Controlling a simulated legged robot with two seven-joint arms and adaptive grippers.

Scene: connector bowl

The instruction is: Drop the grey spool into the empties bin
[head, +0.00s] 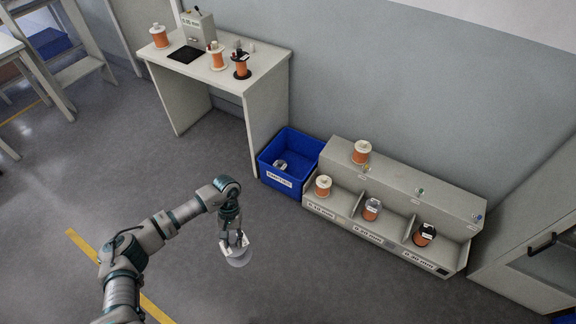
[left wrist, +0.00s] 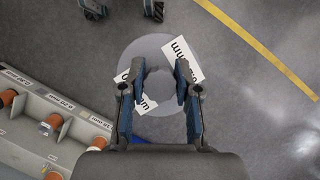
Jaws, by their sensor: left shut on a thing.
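The grey spool (head: 239,259) hangs from my left gripper (head: 235,240) above the floor, in front of and to the left of the blue bin. The left gripper is shut on it. In the left wrist view the spool shows as a grey disc (left wrist: 148,52) with white labels, between the fingers of my left gripper (left wrist: 153,93). The blue empties bin (head: 307,146) stands on the floor between the workbench and the spool rack, with a label on its front. A small grey and white thing lies inside it. My right gripper is not in view.
A workbench (head: 200,72) with several orange spools stands behind left of the bin. A low rack (head: 400,196) with labelled compartments and orange spools stands right of it, also in the left wrist view (left wrist: 30,135). The floor before the bin is clear.

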